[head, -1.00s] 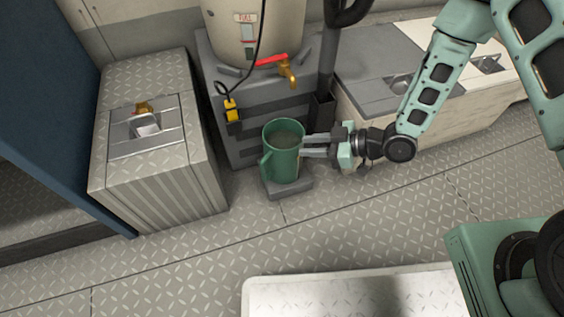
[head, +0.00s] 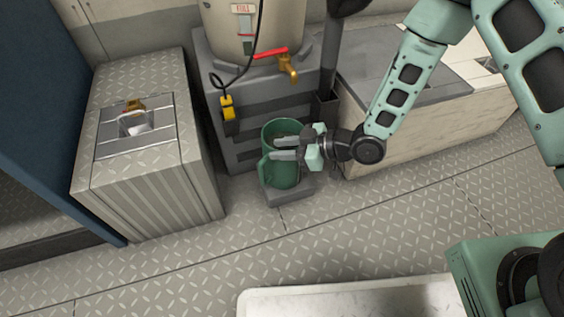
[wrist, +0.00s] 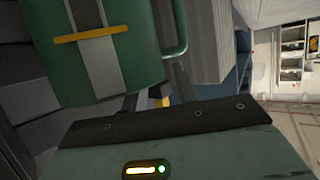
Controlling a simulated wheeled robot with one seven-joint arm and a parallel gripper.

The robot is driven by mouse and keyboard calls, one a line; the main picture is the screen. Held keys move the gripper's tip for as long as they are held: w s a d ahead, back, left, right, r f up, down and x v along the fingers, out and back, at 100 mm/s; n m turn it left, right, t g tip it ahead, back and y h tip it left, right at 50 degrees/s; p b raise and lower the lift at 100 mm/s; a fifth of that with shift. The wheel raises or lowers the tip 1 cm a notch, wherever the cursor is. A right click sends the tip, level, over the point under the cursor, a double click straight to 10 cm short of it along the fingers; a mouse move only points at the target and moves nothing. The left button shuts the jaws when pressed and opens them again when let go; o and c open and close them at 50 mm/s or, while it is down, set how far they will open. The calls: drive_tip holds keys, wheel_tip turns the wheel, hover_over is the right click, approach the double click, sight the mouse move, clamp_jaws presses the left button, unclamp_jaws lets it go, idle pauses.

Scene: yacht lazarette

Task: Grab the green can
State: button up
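The green can (head: 281,175) is a tall open-topped jug with a side handle (head: 262,168). It stands upright on a small grey step at the foot of the tank stand. In the wrist view the can (wrist: 95,75) fills the upper left, with a pale vertical stripe and a yellow bar; its handle (wrist: 177,30) is at its right. My gripper (head: 284,149) comes in from the right, and its two fingers overlap the can's upper part in the head view. The fingers are apart; I cannot tell whether they touch the can.
A beige tank (head: 252,28) with a red-handled brass tap (head: 287,66) stands on a grey base behind the can. A ribbed metal locker (head: 150,185) is on the left. A pale bench (head: 430,125) is on the right. A white surface (head: 340,300) lies at the front. Patterned floor between is clear.

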clamp_jaws()
drive_tip(key=shift+d+f, duration=0.1)
idle(1.1)
